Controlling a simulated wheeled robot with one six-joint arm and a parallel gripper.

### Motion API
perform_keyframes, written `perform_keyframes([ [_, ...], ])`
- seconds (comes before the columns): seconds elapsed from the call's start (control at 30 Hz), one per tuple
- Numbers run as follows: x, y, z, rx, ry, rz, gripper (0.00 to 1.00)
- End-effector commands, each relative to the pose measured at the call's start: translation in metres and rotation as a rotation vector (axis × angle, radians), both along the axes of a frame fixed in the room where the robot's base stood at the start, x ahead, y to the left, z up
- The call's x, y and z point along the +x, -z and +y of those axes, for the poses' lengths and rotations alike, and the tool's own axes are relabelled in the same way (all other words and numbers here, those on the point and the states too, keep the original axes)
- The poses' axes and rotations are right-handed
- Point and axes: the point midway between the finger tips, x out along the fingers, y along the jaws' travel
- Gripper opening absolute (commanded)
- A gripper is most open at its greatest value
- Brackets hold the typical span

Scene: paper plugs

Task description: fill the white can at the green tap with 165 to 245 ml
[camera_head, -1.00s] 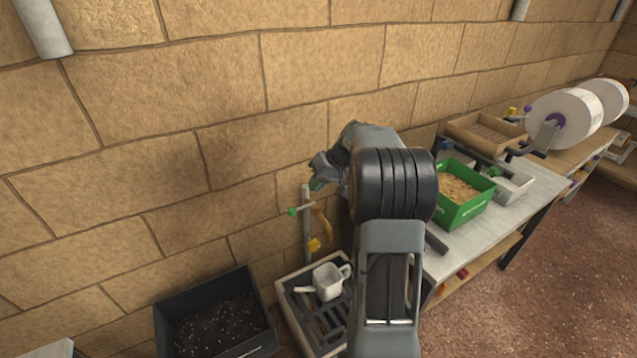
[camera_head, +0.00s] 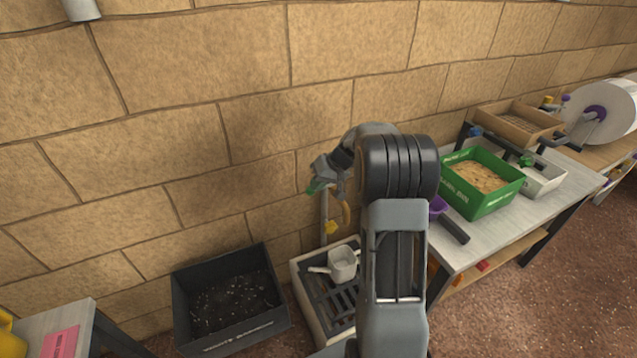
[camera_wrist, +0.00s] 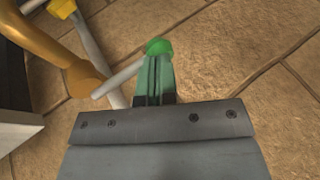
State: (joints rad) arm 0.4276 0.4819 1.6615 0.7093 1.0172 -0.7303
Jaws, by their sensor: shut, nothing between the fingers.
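The white can (camera_head: 342,264) stands upright on the dark grating of the drain tray (camera_head: 309,309), below the tap. Its inside cannot be made out, and no water stream shows. The tap has an upright grey pipe (camera_head: 324,207), a curved brass spout (camera_head: 346,213) and a lever ending in a green knob (camera_wrist: 158,47). My gripper (camera_head: 316,187) is at the lever end, above and left of the can. In the wrist view its green fingers (camera_wrist: 156,75) are together and empty, with tips right at the knob. Whether they touch it I cannot tell.
A black bin (camera_head: 230,303) with dark speckled contents stands left of the tray. On the right, a bench (camera_head: 510,212) carries a green bin (camera_head: 482,182) and a wooden tray (camera_head: 517,124). The stone wall (camera_head: 180,140) is close behind the tap.

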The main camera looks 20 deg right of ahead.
Motion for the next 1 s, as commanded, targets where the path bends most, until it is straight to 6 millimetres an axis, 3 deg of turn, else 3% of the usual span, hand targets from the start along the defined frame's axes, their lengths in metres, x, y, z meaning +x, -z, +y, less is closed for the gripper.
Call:
perform_keyframes([
  [0.17,0.000,0.001,0.001,-0.012,-0.001,0.001,0.00],
  [0.43,0.000,0.027,0.009,-0.251,-0.004,0.000,0.00],
  [0.57,0.000,0.036,0.008,-0.245,0.000,0.000,0.00],
  [1.0,-0.001,0.037,0.010,-0.241,-0.004,0.006,0.00],
])
